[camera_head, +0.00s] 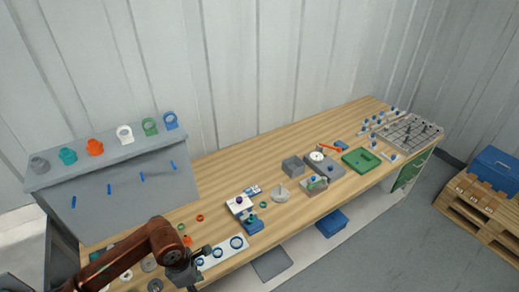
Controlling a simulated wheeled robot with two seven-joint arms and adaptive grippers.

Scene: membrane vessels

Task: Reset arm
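My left arm comes in from the bottom left, with a reddish-brown link. My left gripper (198,262), dark grey, is over the near edge of the wooden table (235,160). It is beside a white plate with blue rings (221,252). I see nothing clearly held in it, but its fingers are too small and dark to tell if they are open or shut. My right gripper is not in view.
A grey stand (120,190) at the left carries several coloured ring-topped vessels. Small red and teal rings lie near my gripper. A white-and-blue fixture (243,207), grey blocks (293,167), a green tray (361,160) and a grid board (413,134) stand farther right.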

